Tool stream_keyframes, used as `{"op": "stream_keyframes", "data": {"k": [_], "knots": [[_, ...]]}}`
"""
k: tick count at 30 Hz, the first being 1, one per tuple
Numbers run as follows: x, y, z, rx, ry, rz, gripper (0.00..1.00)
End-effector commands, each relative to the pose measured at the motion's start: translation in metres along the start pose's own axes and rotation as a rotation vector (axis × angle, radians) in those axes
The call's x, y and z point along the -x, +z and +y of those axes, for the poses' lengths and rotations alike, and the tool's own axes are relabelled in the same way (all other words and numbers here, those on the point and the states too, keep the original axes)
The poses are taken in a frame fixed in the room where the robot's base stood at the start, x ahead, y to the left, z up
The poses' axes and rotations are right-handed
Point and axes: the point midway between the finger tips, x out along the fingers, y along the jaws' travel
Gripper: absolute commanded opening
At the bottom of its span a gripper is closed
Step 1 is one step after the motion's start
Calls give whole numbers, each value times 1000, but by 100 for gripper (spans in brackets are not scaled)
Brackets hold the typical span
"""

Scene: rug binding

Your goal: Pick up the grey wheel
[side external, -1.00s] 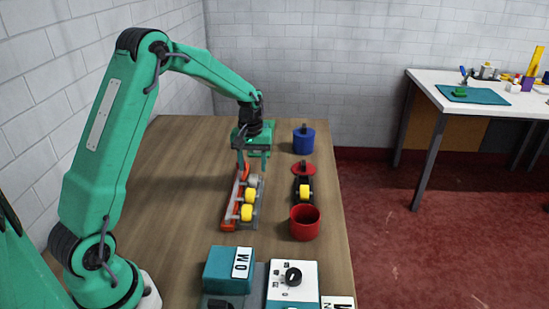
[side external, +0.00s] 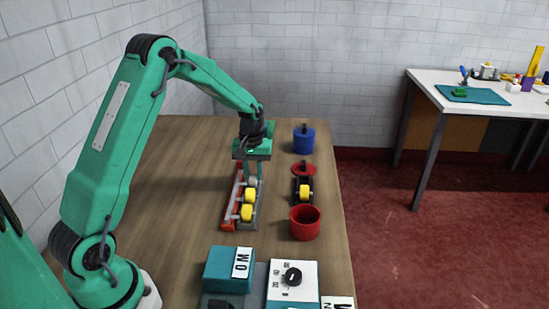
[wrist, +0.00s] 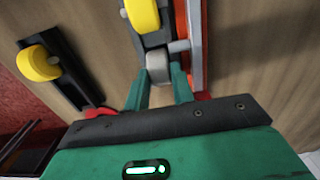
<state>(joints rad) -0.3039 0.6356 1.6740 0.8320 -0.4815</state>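The grey wheel (wrist: 158,68) sits at the far end of a narrow rack (wrist: 152,40), in line with yellow wheels (side external: 248,204). My gripper (side external: 254,176) points down over that end of the rack. In the wrist view my gripper (wrist: 161,76) has its two fingers apart, one on each side of the grey wheel. I cannot tell for sure whether either finger touches it. In the side view the fingers partly hide the grey wheel (side external: 252,183). The wheel still rests in the rack.
An orange-red rail (side external: 230,212) runs along the rack's left side. To the right stand a dark holder with a yellow wheel (side external: 305,191), a red cup (side external: 305,223) and a blue pot (side external: 304,140). A teal box (side external: 229,269) is nearer. The table's left part is clear.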

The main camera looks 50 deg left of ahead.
Motion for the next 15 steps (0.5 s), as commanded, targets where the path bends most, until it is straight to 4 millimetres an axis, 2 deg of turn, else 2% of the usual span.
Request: {"op": "stream_keyframes", "data": {"k": [1, 3, 15], "knots": [[0, 0, 0, 0, 0, 0, 14], [0, 0, 0, 0, 0, 0, 1], [4, 0, 0, 0, 1, 1, 0]]}}
